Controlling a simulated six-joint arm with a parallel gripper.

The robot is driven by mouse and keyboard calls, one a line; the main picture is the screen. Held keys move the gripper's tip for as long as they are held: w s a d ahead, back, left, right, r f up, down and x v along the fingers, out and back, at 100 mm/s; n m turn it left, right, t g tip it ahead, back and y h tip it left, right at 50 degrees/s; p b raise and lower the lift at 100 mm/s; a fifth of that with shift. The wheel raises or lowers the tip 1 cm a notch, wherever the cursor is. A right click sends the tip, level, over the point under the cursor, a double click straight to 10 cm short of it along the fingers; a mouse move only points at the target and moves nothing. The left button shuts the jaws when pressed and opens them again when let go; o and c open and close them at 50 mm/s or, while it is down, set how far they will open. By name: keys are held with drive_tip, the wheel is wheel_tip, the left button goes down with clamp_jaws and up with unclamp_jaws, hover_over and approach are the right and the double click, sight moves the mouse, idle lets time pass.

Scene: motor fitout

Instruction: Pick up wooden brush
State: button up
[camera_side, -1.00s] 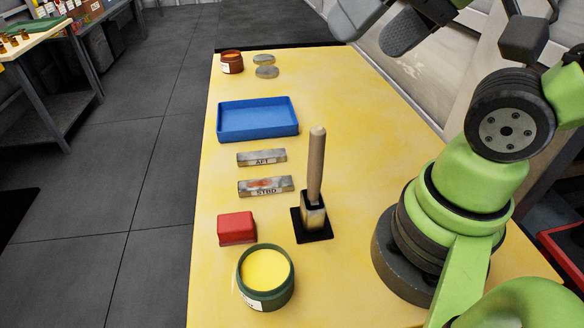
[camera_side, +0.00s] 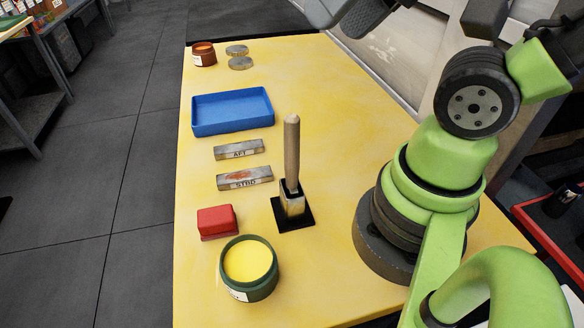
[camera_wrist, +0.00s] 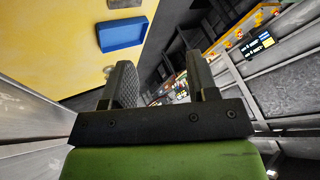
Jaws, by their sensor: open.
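The wooden brush (camera_side: 292,150) stands upright, its pale handle pointing up. Its lower end sits in a small metal holder on a black square base (camera_side: 294,215), which hides the end. My gripper (camera_wrist: 163,80) shows in the wrist view with its two dark fingers apart and nothing between them. In the side view only part of it shows at the top edge, high up and well away from the brush. The brush does not show in the wrist view.
On the yellow table (camera_side: 330,95) stand a blue tray (camera_side: 232,125), AFT block (camera_side: 239,150), STBD block (camera_side: 245,178), red block (camera_side: 217,221) and green pot of yellow stuff (camera_side: 249,290). Table right of the tray is clear.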

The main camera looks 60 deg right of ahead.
drive_tip(key=shift+w, duration=0.1)
drive_tip(key=n+g+h, duration=0.2)
drive_tip(key=n+g, duration=0.5)
hover_over(292, 116)
wheel_tip(292, 116, down, 5)
drive_tip(key=shift+a+f, duration=0.1)
drive_tip(key=shift+f+n, duration=0.2)
drive_tip(key=shift+n, duration=0.1)
drive_tip(key=shift+f, duration=4.8)
drive_tip(key=shift+c, duration=0.2)
clamp_jaws()
